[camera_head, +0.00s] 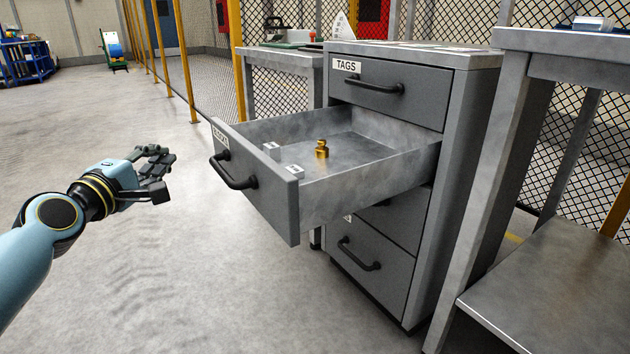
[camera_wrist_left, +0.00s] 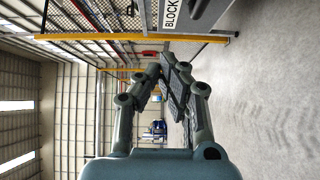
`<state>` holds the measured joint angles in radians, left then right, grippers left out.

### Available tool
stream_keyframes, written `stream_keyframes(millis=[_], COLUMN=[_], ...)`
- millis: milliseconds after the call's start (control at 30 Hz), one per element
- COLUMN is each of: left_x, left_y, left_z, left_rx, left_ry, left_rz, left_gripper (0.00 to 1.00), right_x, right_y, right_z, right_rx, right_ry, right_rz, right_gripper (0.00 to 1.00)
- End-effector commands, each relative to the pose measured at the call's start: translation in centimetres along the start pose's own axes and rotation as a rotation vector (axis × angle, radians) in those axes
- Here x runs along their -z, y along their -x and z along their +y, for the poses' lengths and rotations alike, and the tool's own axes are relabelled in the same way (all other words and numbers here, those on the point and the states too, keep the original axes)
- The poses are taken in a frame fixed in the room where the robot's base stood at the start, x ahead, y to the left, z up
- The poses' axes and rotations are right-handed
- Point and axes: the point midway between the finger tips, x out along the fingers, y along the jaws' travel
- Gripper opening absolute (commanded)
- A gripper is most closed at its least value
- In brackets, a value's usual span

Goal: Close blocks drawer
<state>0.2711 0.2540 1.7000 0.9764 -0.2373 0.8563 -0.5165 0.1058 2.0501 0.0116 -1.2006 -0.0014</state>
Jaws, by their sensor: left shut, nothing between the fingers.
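The blocks drawer (camera_head: 270,190) is pulled far out of the grey cabinet (camera_head: 470,130). Its front has a black bar handle (camera_head: 233,176) and a label seen at a steep angle. A brass weight (camera_head: 321,149) and two small pale blocks (camera_head: 282,160) are in or on the drawer. In the left wrist view the drawer's label (camera_wrist_left: 172,14) reads "BLOCK" at the top edge. My left gripper (camera_head: 160,168) is shut and empty, in the air to the left of the drawer front, apart from it. It also shows in the left wrist view (camera_wrist_left: 172,75). My right gripper is not seen.
The tags drawer (camera_head: 390,90) above is shut, and so is the bottom drawer (camera_head: 370,255). A metal table (camera_head: 540,300) stands close at the cabinet's right. A bench (camera_head: 285,60) and mesh fence are behind. The floor (camera_head: 140,260) left of the drawer is clear.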

Motion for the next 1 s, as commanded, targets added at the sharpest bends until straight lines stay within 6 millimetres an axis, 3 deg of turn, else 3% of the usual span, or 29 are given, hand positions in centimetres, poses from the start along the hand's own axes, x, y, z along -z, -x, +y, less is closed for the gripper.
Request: stream_keyframes(millis=[267, 700, 1000], left_x=[-0.1, -0.1, -2.8], left_y=[-1.6, -10.5, -12.8], left_z=[0.5, 0.0, 0.5], left_rx=[-0.013, -0.007, -0.009], left_ry=[0.012, 0.011, 0.01], left_rz=[-0.003, -0.003, -0.004], left_gripper=[0.0, 0.0, 0.0], right_x=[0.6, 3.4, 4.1], right_y=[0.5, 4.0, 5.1], right_z=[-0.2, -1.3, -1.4], right_rx=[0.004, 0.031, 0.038], right_ry=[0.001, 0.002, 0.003], right_rz=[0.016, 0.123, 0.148], right_gripper=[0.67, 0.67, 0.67])
